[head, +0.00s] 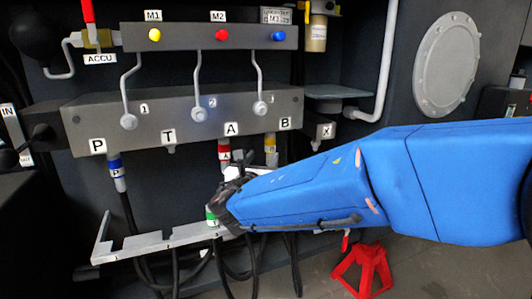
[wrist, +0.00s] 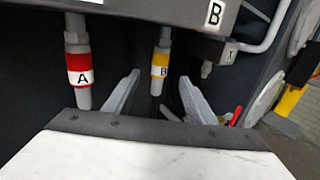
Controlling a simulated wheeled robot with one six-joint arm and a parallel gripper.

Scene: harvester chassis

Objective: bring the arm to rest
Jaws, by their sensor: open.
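My arm in its blue cover reaches in from the right in the head view. My gripper (head: 232,188) is low in front of the valve block (head: 185,118), below ports A and B. In the wrist view my gripper (wrist: 159,78) shows two grey fingers spread apart, with nothing held between them. The yellow-banded B coupling (wrist: 160,62) hangs behind the gap between the fingers. The red-banded A coupling (wrist: 79,68) hangs to the left of the fingers. In the head view the arm's end partly hides the area under these couplings.
A blue-banded coupling (head: 116,168) hangs under port P. A green-banded coupling (head: 211,216) is at the pale holder rail (head: 150,242), beside my gripper. Port T (head: 170,149) has no hose. Black hoses hang below. A red stand (head: 366,270) is on the floor at lower right.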

